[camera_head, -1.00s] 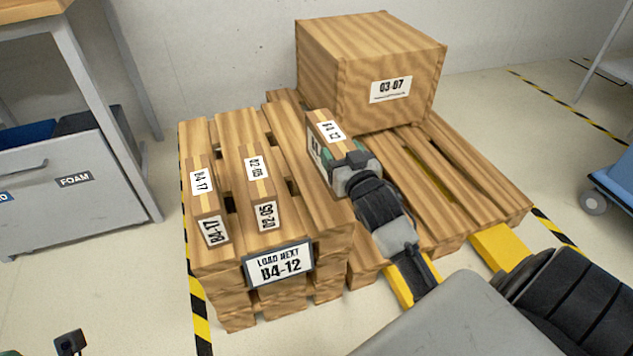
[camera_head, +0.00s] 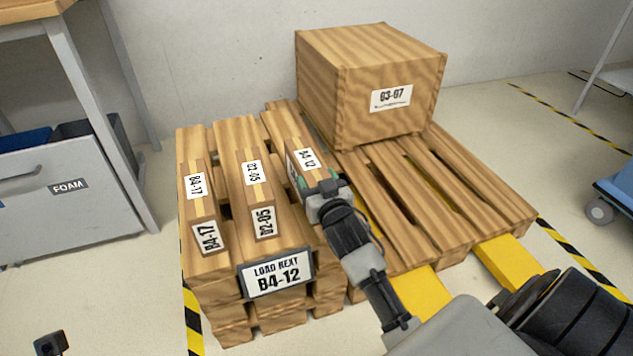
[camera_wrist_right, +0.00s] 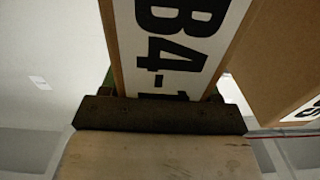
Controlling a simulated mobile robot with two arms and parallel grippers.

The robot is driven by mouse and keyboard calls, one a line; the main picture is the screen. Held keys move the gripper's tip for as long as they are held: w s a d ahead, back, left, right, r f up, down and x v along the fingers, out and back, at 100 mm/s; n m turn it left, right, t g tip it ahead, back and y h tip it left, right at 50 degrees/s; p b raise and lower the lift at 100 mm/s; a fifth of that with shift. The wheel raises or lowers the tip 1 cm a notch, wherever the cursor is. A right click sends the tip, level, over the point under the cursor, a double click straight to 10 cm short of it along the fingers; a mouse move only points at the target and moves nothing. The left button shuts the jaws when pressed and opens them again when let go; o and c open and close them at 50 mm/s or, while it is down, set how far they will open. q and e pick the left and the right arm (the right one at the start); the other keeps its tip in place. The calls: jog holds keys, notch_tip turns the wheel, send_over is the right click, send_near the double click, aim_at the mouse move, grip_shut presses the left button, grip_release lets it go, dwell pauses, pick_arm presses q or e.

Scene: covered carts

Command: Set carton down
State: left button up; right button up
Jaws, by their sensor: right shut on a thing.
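My right gripper (camera_head: 320,190) is shut on the near end of a narrow brown carton (camera_head: 295,147) with a white B4-12 label. The carton is upright, over the right side of the left pallet stack (camera_head: 224,135), roughly in line with the two cartons there. Whether its underside touches the boards is hidden. In the right wrist view the carton's label (camera_wrist_right: 180,40) shows large beyond the dark gripper bar (camera_wrist_right: 160,115). A sign on the stack's front (camera_head: 276,272) reads LOAD NEXT B4-12. A small dark part of my left gripper (camera_head: 50,343) shows at bottom left; its jaws are unclear.
Carton B4-17 (camera_head: 204,209) and carton 02-05 (camera_head: 262,194) stand on the left stack, with a gap between 02-05 and the held carton. A big crate 03-07 (camera_head: 360,105) stands close behind, on the lower right pallet (camera_head: 490,200). A grey FOAM drawer cabinet (camera_head: 90,215) is at left.

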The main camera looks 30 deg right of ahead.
jog(key=o, duration=1)
jog(key=shift+f, duration=0.1)
jog(key=o, duration=0.4)
